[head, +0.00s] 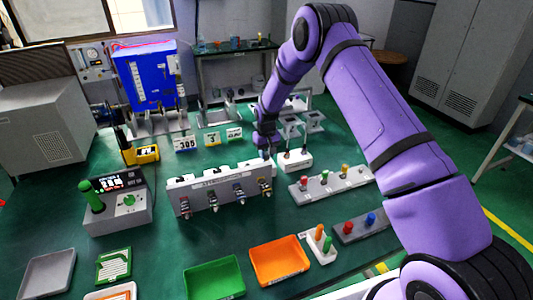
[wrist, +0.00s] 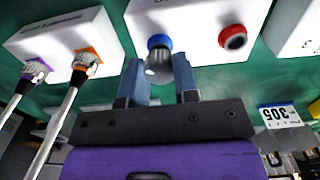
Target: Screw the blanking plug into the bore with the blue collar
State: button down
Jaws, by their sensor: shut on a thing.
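In the wrist view, the blue collar (wrist: 159,41) rings a bore on a white block (wrist: 190,14). My gripper (wrist: 160,66) is shut on the blanking plug (wrist: 158,64), a grey rounded piece between the two fingers. The plug is right at the blue collar and covers most of the bore; I cannot tell how far it is in. In the head view, my gripper (head: 264,151) points down behind the grey connector panel, and its fingertips and the plug are too small or hidden to make out.
A red-collared open bore (wrist: 232,37) is beside the blue one on the same block. A second white block (wrist: 62,40) at left holds cables in purple and orange collars. In the head view, the connector panel (head: 222,186) stands close in front of my gripper. Green and orange trays (head: 280,260) lie nearer.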

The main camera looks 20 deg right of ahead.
jog(key=shift+f, duration=0.45)
jog(key=c, duration=0.8)
grip_release()
notch_tip(320, 180, up, 11)
jog(key=shift+f, duration=0.15)
